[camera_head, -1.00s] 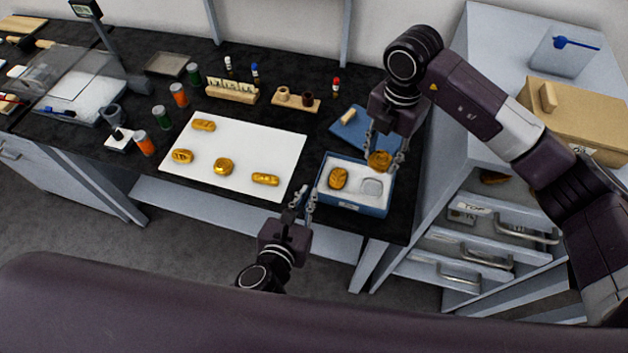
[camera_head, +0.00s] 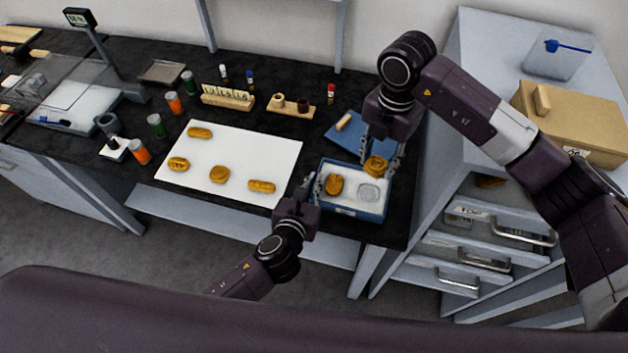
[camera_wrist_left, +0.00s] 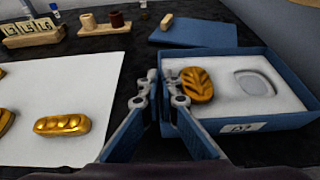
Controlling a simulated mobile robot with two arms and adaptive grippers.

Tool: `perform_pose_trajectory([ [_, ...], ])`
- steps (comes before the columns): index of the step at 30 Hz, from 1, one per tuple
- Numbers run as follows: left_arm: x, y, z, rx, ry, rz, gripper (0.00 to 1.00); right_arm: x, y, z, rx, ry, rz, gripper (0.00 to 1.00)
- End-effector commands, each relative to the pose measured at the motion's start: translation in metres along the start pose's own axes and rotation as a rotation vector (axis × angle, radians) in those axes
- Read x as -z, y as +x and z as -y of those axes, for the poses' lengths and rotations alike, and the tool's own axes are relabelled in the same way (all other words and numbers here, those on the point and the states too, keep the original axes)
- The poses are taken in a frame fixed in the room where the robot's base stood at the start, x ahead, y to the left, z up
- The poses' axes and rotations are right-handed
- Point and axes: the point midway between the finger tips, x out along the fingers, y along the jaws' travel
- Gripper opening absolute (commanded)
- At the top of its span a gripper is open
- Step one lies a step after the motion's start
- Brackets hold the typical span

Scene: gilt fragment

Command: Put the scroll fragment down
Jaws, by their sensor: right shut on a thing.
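My right gripper (camera_head: 378,160) is shut on a small rounded gold piece, the scroll fragment (camera_head: 376,166), held at the back right of the blue box (camera_head: 368,216). Any gap below the piece is hard to judge. The box has white foam with an empty oval recess (camera_head: 369,194), also clear in the left wrist view (camera_wrist_left: 255,83). A gold leaf-patterned fragment (camera_wrist_left: 196,84) lies in the foam's left part. My left gripper (camera_head: 312,190) is at the box's left side, its fingers (camera_wrist_left: 160,92) slightly apart near the wall; contact with the box is unclear.
A white sheet (camera_head: 235,150) left of the box bears several gold fragments. A blue pad (camera_head: 345,139) lies behind the box. A number-block stand (camera_head: 228,97) and bottles stand further back. A drawer cabinet (camera_head: 465,250) is close on the right.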

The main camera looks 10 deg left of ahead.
Motion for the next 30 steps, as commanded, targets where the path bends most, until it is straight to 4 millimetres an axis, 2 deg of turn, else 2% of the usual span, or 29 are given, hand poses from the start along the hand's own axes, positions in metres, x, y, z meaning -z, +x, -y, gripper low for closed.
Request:
perform_pose_trajectory([
  [14, 0.0003, -0.0004, -0.0001, 0.000, 0.000, 0.000, 0.00, 0.0009, 0.0003, -0.0017, -0.002, -0.035, 0.002, 0.18],
  [21, 0.0004, -0.0004, 0.0000, 0.000, 0.000, -0.001, 0.00, 0.0028, 0.0022, -0.0082, -0.012, -0.278, 0.010, 0.18],
  [30, 0.0004, -0.0004, -0.0001, 0.000, 0.000, -0.001, 0.00, 0.0012, 0.0094, -0.0018, 0.000, -0.494, 0.001, 0.18],
])
